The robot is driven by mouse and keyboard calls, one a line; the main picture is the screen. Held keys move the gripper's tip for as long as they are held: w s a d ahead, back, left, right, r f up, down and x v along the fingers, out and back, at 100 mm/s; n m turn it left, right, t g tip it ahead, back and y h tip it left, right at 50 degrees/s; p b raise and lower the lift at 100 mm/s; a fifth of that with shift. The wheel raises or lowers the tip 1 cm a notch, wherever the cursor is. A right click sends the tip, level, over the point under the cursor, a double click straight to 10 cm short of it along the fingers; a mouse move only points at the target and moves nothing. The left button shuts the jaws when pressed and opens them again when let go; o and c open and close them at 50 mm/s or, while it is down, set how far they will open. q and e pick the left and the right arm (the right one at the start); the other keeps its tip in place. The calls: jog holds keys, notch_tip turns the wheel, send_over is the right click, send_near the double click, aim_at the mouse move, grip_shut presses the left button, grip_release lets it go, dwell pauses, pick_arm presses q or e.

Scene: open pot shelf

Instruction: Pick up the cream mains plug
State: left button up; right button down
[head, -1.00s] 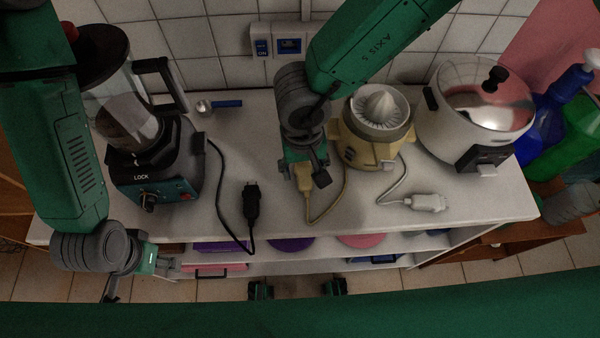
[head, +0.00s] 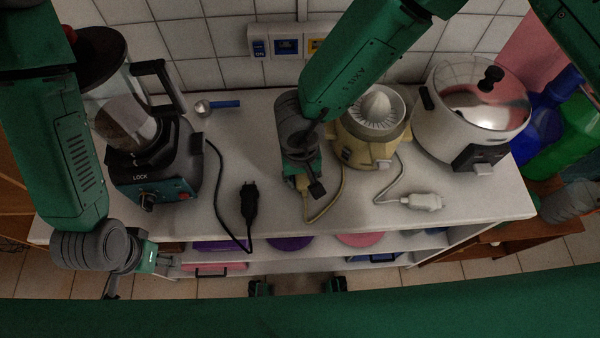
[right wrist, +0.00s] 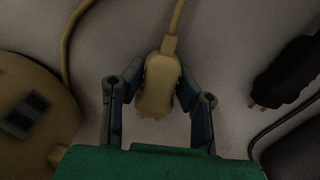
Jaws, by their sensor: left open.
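The cream mains plug (right wrist: 158,85) lies on the white worktop, with its cord running away to the top of the right wrist view. My right gripper (right wrist: 160,80) has one finger on each side of the plug, with the fingertips very close to it; I cannot tell whether they touch it. In the head view my right gripper (head: 303,181) points down over the plug (head: 301,184) and hides most of it. My left gripper (head: 160,258) is open and empty beyond the worktop's front left edge.
A black plug (head: 250,200) lies left of my right gripper and a white plug (head: 426,201) lies to the right. A blender (head: 150,165), a yellow juicer (head: 368,140) and a steel cooker (head: 470,110) stand along the worktop (head: 330,225). A wall socket panel (head: 287,45) is behind.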

aim_at(301, 178)
jog(key=shift+d, duration=0.2)
jog(key=r, duration=0.9)
jog(key=shift+a+r, duration=0.2)
jog(key=shift+a, duration=0.1)
jog(key=shift+d+r, duration=0.2)
jog(key=shift+r, duration=0.15)
pick_arm(q)
jog(key=shift+d, duration=0.3)
jog(key=shift+a+r+p, duration=0.15)
jog(key=shift+r+p, duration=0.25)
pick_arm(e)
jog(key=w+a+r, duration=0.1)
jog(key=w+r, duration=0.1)
jog(key=w, duration=0.7)
jog(key=w+a+r+m, duration=0.1)
jog(key=w+r, duration=0.2)
jog(key=w, duration=0.6)
jog(key=shift+w+r, duration=0.15)
